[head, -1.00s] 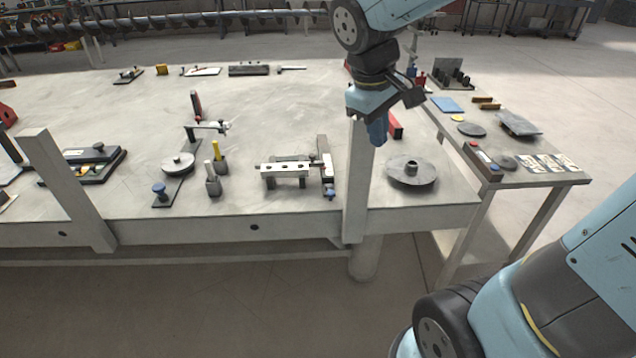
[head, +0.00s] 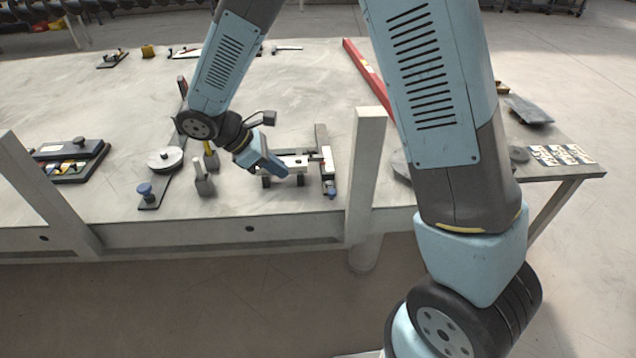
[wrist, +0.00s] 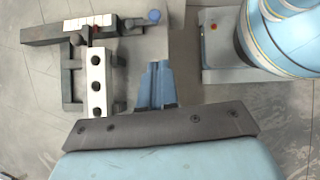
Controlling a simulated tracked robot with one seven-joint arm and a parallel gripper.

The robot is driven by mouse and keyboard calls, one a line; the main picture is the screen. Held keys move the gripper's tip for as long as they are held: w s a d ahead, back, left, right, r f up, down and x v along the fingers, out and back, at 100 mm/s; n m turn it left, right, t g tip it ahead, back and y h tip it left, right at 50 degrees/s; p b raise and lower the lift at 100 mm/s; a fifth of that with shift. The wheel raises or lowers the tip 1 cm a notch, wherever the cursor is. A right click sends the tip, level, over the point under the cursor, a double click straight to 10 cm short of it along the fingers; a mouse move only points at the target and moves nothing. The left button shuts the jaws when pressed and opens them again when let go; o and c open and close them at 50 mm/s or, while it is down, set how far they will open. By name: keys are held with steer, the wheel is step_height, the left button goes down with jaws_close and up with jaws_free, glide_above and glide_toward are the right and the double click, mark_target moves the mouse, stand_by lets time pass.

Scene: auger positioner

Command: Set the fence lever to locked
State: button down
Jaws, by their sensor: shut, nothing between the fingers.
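A blue knob (head: 331,192) sits at the rail's near end. The wrist view shows the holed bar (wrist: 96,85), the rail (wrist: 45,34) with a white-and-red marked strip, and the blue knob (wrist: 153,16). Which part is the fence lever, and its setting, I cannot tell. My gripper (head: 284,174) is shut and empty, tilted down beside the holed bar. In the wrist view my gripper (wrist: 157,65) points toward the knob, apart from it.
Left of the fixture stand a grey post-like piece (head: 203,178), a round disc (head: 165,158) and a blue knob on a dark plate (head: 146,191). An upright table post (head: 366,165) rises close to the right. A red bar (head: 368,78) lies behind it.

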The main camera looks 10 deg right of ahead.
steer(key=f, duration=0.1)
glide_toward(330, 197)
steer(key=f, duration=0.1)
steer(key=a+f, duration=0.1)
steer(key=shift+a+f, duration=0.15)
steer(key=shift+f, duration=0.25)
steer(key=d, duration=0.1)
steer(key=d+f, duration=0.1)
steer(key=d, duration=0.1)
steer(key=shift+w, duration=0.2)
steer(key=shift+w+d+f, duration=0.1)
steer(key=shift+d, duration=0.5)
steer(key=shift+n, duration=0.4)
